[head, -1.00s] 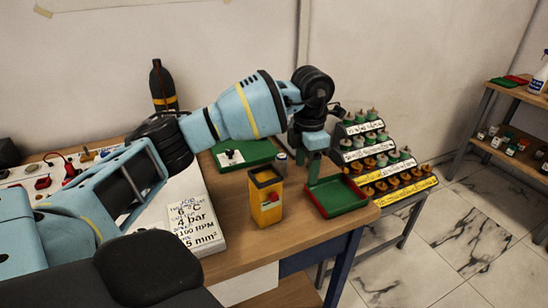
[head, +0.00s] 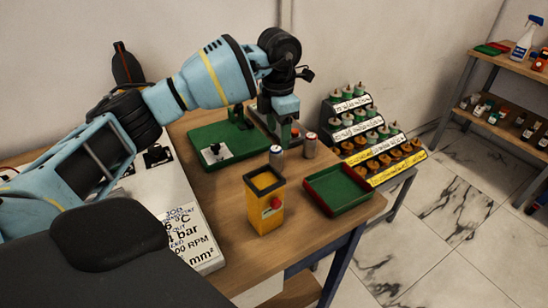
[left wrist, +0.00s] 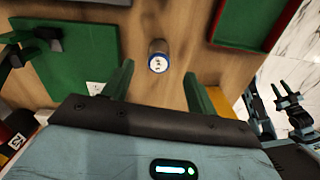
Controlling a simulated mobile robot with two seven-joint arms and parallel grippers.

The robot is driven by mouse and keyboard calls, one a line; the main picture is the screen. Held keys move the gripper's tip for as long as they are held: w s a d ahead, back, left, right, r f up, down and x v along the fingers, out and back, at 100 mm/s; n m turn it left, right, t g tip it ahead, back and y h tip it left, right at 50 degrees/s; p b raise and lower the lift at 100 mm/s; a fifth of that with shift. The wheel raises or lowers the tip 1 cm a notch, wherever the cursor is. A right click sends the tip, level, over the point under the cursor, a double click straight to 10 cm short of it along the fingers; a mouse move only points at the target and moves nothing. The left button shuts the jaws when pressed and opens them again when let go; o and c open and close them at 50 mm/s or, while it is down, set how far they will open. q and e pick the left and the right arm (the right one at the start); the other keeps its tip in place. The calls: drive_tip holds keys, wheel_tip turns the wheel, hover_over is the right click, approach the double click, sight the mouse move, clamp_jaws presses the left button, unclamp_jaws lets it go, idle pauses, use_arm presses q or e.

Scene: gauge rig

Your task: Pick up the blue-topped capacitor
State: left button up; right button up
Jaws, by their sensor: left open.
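In the head view a small grey capacitor (head: 276,157) stands upright on the table between the green board and the yellow box; its top colour is hard to tell there. A red-topped capacitor (head: 310,146) stands to its right. The left wrist view shows one capacitor with a blue-rimmed top (left wrist: 158,58), seen from above, between and beyond my fingertips. My left gripper (head: 286,132) is open and empty, behind the capacitors in the head view; its green fingers also show in the left wrist view (left wrist: 157,80). My right gripper (left wrist: 291,88) appears at that view's right, fingers apart.
A red-and-green tray (head: 318,204) lies near the table's right edge. A yellow box (head: 264,220) with a red button stands left of it. A green board (head: 246,150) and a white labelled panel (head: 200,248) lie to the left. A stepped rack (head: 345,117) stands beyond the table.

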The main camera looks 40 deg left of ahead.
sight(276, 150)
use_arm(q)
drive_tip(key=shift+s+a+f, duration=0.1)
drive_tip(key=shift+f, duration=1.85)
drive_tip(key=shift+s+a+f, duration=0.1)
drive_tip(key=shift+f, duration=1.85)
drive_tip(key=c, duration=1.1)
drive_tip(key=shift+r, duration=0.2)
wheel_tip(276, 150, up, 10)
drive_tip(key=shift+f, duration=0.15)
